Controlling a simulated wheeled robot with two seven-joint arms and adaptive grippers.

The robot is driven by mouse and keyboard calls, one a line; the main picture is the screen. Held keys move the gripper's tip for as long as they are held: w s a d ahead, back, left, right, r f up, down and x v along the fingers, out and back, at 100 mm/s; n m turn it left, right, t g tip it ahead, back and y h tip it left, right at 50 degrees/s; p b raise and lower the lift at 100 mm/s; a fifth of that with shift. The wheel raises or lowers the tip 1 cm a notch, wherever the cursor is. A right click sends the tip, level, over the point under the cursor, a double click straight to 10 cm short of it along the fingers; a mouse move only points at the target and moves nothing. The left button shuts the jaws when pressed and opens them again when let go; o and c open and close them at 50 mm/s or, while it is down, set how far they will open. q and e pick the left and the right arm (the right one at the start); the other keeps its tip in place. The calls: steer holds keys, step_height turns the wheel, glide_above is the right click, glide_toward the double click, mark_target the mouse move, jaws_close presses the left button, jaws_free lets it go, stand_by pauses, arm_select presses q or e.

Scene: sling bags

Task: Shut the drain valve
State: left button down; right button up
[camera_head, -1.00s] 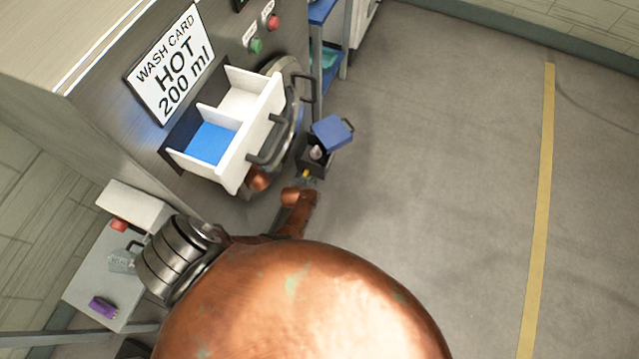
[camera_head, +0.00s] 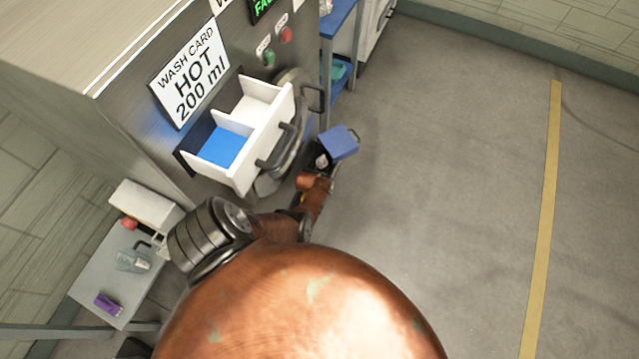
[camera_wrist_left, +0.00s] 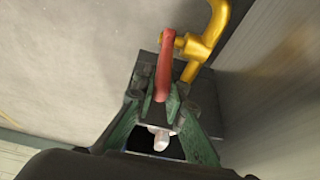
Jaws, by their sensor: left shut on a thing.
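The drain valve shows in the left wrist view as a red lever (camera_wrist_left: 165,62) beside a bent yellow pipe (camera_wrist_left: 204,42). My left gripper (camera_wrist_left: 160,115), with green and dark fingers, is shut on the red lever's near end. The lever runs away from the fingers toward the pipe. In the head view my copper-coloured arm reaches down to the machine's low front and hides the lever and most of the gripper. My right gripper is in neither view.
The steel machine carries a wash card (camera_head: 188,75) and a pulled-out white drawer (camera_head: 240,175) with a blue compartment. A blue lid-like piece (camera_head: 340,142) is near my arm. A grey side table (camera_head: 105,275) stands left. The floor at right is clear.

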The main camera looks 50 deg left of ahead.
arm_select(q)
steer(key=c, duration=2)
jaws_free()
steer(key=shift+o, duration=0.2)
steer(key=v, duration=0.7)
steer(key=shift+r, duration=0.2)
steer(key=shift+s, duration=0.1)
